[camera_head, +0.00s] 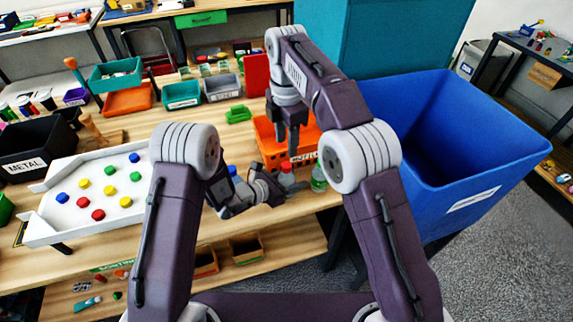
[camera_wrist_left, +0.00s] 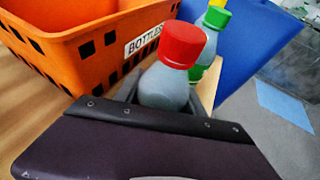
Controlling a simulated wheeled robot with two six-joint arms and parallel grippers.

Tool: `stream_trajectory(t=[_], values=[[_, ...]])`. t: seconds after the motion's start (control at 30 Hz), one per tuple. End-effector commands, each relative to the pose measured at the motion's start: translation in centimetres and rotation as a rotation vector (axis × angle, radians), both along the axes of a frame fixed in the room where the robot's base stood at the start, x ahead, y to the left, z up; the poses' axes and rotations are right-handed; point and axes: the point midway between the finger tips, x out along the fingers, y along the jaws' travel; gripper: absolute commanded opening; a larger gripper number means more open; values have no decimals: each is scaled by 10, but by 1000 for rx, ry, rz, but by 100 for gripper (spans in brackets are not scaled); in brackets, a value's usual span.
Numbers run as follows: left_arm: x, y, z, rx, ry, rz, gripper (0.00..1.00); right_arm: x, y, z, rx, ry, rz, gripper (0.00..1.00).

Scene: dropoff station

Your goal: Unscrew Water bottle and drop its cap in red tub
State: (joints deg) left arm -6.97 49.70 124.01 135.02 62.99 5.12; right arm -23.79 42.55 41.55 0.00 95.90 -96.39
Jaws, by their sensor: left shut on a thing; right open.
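A clear bottle (camera_head: 287,180) with a red cap (camera_head: 286,167) stands on the wooden table near its front edge. My left gripper (camera_head: 279,191) is shut around its body. In the left wrist view the red-capped bottle (camera_wrist_left: 164,88) rises behind my dark finger, which hides its lower part. My right gripper (camera_head: 293,150) is open and points down, above and a little behind the red cap, apart from it. A red-orange tub (camera_head: 128,101) sits at the back left of the table. An upright red object (camera_head: 256,75) stands farther right; I cannot tell whether it is a tub.
An orange crate (camera_wrist_left: 85,45) labelled BOTTLES stands just behind the held bottle. A green-labelled bottle (camera_head: 319,180) stands close to its right. A blue-capped bottle (camera_head: 232,171) is partly hidden at left. A large blue bin (camera_head: 440,135) fills the right. A white tray (camera_head: 80,190) holds coloured discs.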

Motion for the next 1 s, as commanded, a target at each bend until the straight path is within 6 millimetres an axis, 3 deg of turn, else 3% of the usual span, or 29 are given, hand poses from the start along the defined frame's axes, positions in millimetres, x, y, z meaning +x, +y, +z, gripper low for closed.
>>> stream_trajectory(t=[0.9, 0.93, 1.0], values=[[0, 0, 0, 0, 1, 0, 0, 0, 0, 0, -2, -1, -3084, 43], [0, 0, 0, 0, 1, 0, 0, 1, -1, 0, 2, 1, 3096, 43], [0, 0, 0, 0, 1, 0, 0, 1, 0, 0, 2, 1, 2866, 43]])
